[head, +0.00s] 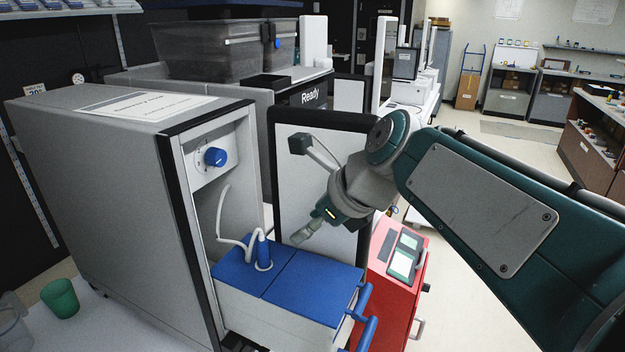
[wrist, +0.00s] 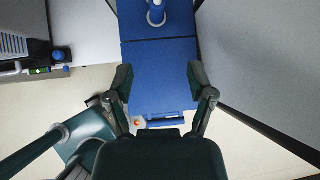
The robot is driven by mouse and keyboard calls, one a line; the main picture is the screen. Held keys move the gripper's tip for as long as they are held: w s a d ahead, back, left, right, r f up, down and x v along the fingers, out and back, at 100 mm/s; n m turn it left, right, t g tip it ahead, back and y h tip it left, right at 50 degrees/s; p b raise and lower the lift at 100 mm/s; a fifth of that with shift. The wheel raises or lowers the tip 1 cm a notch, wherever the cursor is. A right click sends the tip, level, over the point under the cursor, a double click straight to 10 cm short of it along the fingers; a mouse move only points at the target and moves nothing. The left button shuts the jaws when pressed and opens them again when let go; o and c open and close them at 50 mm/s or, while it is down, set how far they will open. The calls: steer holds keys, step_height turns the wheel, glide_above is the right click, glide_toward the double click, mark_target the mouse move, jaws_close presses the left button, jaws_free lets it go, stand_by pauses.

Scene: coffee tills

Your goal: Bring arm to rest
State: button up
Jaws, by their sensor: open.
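My gripper (head: 301,190) is open and empty at the end of my teal and grey arm, which reaches in from the right in the head view. It hangs above the blue-topped unit (head: 310,288), in front of a pale panel with a dark frame (head: 293,218). In the wrist view, the two fingers of my gripper (wrist: 161,84) stand wide apart, with the blue top (wrist: 160,75) below and between them. No object shows between the fingers. From these views I cannot tell the exact height of the fingers above the blue top.
A grey machine (head: 95,150) with a blue knob (head: 215,157) stands at left, close to the blue-topped unit. A white hose (head: 222,215) runs to a blue fitting (head: 263,250). A red cabinet (head: 387,305) stands right of it. Open floor (head: 480,250) lies at right.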

steer(key=s+d+f+n+h, duration=0.3)
steer(key=s+d+f+n, duration=0.3)
steer(key=d+n, duration=0.3)
steer(key=s+d+f+n+t+h, duration=0.1)
steer(key=s+d+f+n+h, duration=0.2)
steer(key=s+d+f+n, duration=0.4)
steer(key=s+d+n, duration=0.2)
steer(key=n, duration=0.4)
steer(key=shift+d+n+h, duration=0.25)
steer(key=shift+n+h, duration=0.15)
